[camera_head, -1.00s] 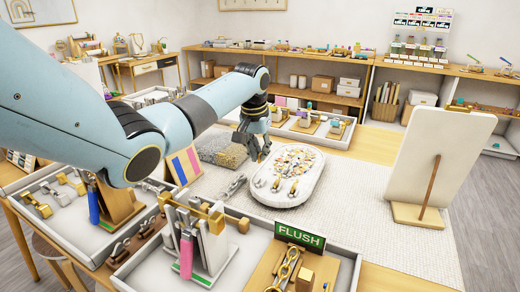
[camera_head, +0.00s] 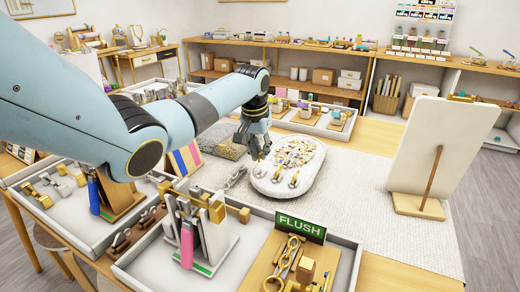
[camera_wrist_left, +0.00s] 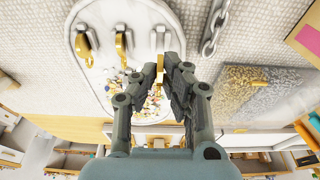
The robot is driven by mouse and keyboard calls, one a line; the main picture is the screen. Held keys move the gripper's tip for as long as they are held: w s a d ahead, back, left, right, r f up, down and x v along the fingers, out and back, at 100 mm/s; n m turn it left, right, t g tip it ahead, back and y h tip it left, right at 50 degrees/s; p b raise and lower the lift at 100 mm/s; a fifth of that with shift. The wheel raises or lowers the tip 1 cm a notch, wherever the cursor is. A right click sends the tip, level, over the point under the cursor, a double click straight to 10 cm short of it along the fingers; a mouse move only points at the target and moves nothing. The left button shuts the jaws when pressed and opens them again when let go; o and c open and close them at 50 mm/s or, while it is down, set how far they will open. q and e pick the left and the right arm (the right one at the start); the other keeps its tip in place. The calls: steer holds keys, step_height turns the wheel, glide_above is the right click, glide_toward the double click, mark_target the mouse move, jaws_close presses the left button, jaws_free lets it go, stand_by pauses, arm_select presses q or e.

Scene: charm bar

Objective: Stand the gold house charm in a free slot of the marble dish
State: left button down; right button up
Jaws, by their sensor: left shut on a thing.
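The white marble dish (camera_head: 262,185) lies on the pale woven mat and holds a bed of small colourful bits at its far part. Charms stand in its near part, including a gold one (camera_wrist_left: 82,42) and another beside it (camera_wrist_left: 122,42). In the head view my left gripper (camera_head: 257,154) is over the dish's left end. My right gripper is not in view.
A silver chain (camera_wrist_left: 213,28) lies on the mat beside the dish. A grey and gold glittery pad (camera_wrist_left: 245,90) is close to the fingers. A propped white board (camera_head: 440,145) stands at right. Trays with displays and a FLUSH sign (camera_head: 300,226) fill the front.

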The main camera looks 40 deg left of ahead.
arm_select(q)
steer(key=shift+f, duration=0.15)
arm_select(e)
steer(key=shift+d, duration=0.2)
arm_select(q)
steer(key=shift+f, duration=0.55)
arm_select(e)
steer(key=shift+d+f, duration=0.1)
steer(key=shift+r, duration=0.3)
arm_select(q)
steer(key=shift+f, duration=0.1)
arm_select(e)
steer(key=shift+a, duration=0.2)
arm_select(q)
steer(key=shift+f, duration=0.4)
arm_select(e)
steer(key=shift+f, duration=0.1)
arm_select(q)
steer(key=shift+f, duration=0.2)
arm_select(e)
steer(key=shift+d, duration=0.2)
